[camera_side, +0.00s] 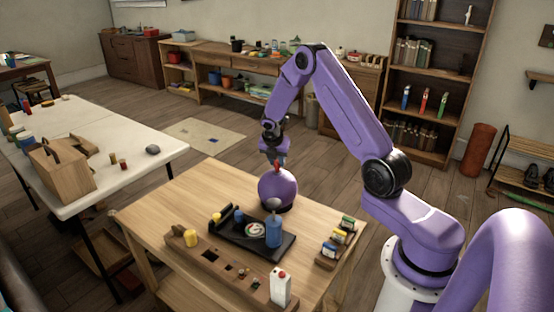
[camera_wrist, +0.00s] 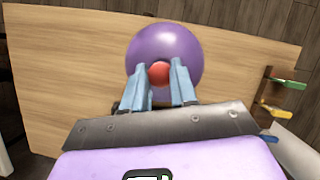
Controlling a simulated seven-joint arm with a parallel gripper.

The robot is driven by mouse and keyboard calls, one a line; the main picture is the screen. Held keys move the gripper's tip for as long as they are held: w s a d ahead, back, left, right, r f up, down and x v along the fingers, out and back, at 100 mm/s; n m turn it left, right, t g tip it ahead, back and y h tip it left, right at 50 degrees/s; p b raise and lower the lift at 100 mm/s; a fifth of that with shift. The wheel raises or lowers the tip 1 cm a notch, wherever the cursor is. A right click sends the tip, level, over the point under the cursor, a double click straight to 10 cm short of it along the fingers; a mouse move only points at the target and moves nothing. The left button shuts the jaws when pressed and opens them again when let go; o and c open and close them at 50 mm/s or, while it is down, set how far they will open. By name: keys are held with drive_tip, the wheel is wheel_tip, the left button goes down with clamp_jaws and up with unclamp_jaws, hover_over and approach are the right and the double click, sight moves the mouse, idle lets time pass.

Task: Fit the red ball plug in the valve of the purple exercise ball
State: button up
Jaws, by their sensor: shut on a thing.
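The purple exercise ball (camera_side: 277,188) sits in a dark ring base on the wooden table. My gripper (camera_side: 279,160) is directly above the top of the ball, pointing down. The red ball plug (camera_side: 277,165) shows between the fingertips, close to the ball's top. In the wrist view the red plug (camera_wrist: 159,74) sits between the two blue-grey fingers of my gripper (camera_wrist: 166,80), in front of the purple ball (camera_wrist: 165,48). My gripper is shut on the plug. The valve is hidden behind the plug and fingers, and I cannot tell whether the plug touches it.
A black tray (camera_side: 284,252) holds a blue cylinder (camera_side: 273,232) and other small items in front of the ball. A wooden strip (camera_side: 215,262) with a yellow piece and a white carton (camera_side: 281,287) lies at the front edge. A small rack (camera_side: 338,243) stands right. The table's left part is clear.

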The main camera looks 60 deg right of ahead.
drive_tip(key=shift+f, duration=1.2)
idle(0.6)
drive_tip(key=o, duration=1)
drive_tip(key=v, duration=1.7)
drive_tip(key=s+a+r+m+y, duration=0.1)
drive_tip(key=s+a+r+m, duration=0.15)
drive_tip(key=a, duration=0.85)
drive_tip(key=s+a+r+m+y, duration=0.1)
drive_tip(key=s+a+m+y, duration=0.1)
drive_tip(key=s+a, duration=0.55)
drive_tip(key=s+a+m+y, duration=0.15)
drive_tip(key=s+a, duration=0.35)
drive_tip(key=s, duration=0.6)
drive_tip(key=s+m, duration=0.1)
drive_tip(key=s, duration=0.3)
drive_tip(key=s+m, duration=0.1)
drive_tip(key=s, duration=0.4)
drive_tip(key=s+m+g, duration=0.1)
drive_tip(key=s, duration=0.3)
drive_tip(key=shift+s+a, duration=0.25)
